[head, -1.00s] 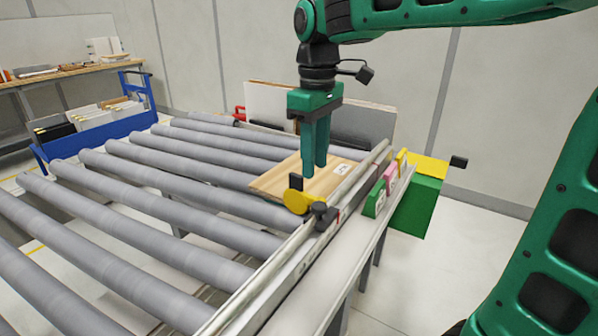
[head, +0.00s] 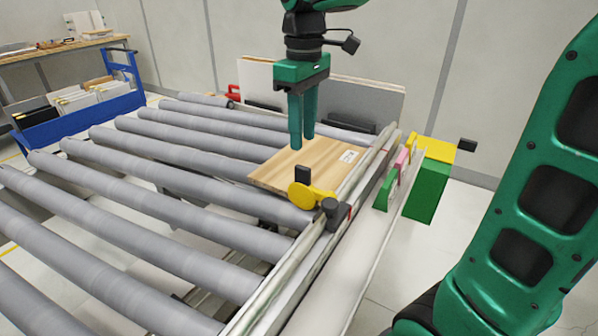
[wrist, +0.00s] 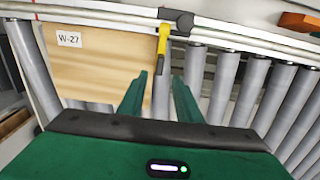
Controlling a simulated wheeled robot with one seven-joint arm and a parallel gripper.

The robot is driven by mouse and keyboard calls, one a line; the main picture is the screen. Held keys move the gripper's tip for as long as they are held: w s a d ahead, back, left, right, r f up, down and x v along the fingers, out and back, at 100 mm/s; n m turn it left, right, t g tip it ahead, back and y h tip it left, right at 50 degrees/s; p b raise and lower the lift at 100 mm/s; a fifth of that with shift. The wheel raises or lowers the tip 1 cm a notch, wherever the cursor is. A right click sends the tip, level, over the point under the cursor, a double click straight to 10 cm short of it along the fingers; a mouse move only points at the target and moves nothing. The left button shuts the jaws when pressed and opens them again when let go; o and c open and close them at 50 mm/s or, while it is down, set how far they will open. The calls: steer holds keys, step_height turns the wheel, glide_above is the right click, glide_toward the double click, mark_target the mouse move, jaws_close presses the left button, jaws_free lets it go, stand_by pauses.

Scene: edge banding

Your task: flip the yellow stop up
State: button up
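The yellow stop (head: 312,198) is mounted at the guide rail beside a dark knob (head: 333,212). It reaches out from the rail over the rollers, by the near edge of the wooden panel, with a black block at its free end. In the wrist view the stop (wrist: 163,42) is a narrow yellow bar with a dark end, just ahead of the fingers. My gripper (head: 302,142) hangs with its fingers down above the panel, behind and above the stop. The wrist view shows the fingers (wrist: 159,78) apart with nothing between them. No contact with the stop is visible.
The wooden panel (head: 300,162), labelled W-27, lies on the rollers against the rail (head: 300,255). Green and pink blocks (head: 384,190) sit along the rail's outer side. A green box with a yellow top (head: 428,185) stands beyond. Upright boards stand behind. Rollers at left are bare.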

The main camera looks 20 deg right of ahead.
mark_target(303, 167)
step_height(303, 167, down, 10)
steer(key=shift+f, duration=0.25)
stand_by(0.4)
